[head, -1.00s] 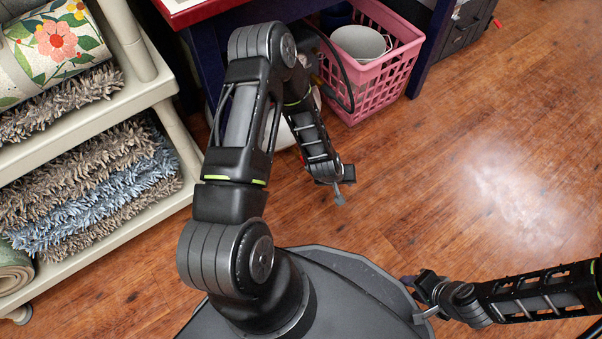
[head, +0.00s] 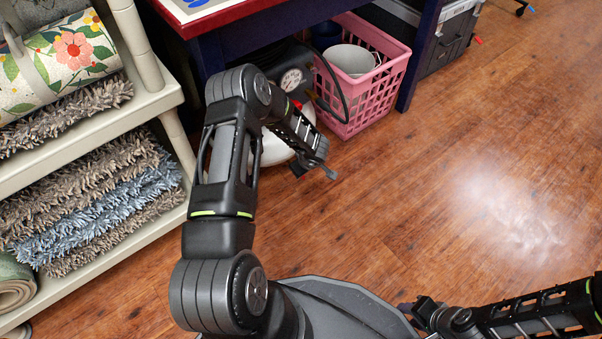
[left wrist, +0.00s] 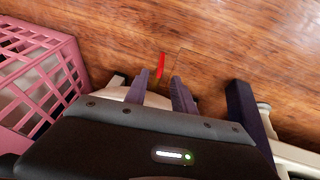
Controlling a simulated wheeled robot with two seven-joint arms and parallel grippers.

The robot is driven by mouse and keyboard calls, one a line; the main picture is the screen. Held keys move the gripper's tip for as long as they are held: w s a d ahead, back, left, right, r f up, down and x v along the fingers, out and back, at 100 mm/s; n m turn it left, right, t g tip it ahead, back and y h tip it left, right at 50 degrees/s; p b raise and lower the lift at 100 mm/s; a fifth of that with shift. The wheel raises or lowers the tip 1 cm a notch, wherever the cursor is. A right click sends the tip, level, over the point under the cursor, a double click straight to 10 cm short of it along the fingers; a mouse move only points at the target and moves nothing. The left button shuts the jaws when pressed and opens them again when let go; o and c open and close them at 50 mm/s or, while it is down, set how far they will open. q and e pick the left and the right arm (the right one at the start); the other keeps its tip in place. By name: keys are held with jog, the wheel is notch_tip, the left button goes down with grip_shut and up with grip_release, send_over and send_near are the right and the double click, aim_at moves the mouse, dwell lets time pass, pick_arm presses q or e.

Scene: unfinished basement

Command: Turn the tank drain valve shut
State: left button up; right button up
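The tank (head: 274,150) is a white rounded body on the floor under the table, mostly hidden behind my left arm. A dark unit with a round gauge (head: 291,80) sits above it. A small red part (head: 297,103) shows beside my left forearm. In the left wrist view a narrow red piece (left wrist: 161,65), perhaps the valve handle, shows just beyond and between the fingertips, apparently untouched. My left gripper (left wrist: 160,84) is open and empty, its fingers apart; in the head view it is beside the tank. My right gripper (head: 414,318) is open and empty at the bottom edge.
A pink basket (head: 372,98) holding a grey-white bucket stands right of the tank. The table (head: 212,50) is above. A shelf (head: 172,88) with rugs stands at left. A dark case (head: 452,40) is at back right. The floor at right is clear.

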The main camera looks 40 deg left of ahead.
pick_arm(q)
jog(key=b+x, duration=0.3)
jog(key=x, duration=0.3)
jog(key=shift+f, duration=0.25)
jog(key=shift+w+a+f+b, duration=0.15)
jog(key=shift+w+f+b, duration=0.05)
jog(key=shift+f+b, duration=0.2)
jog(key=shift+r, duration=0.1)
grip_shut()
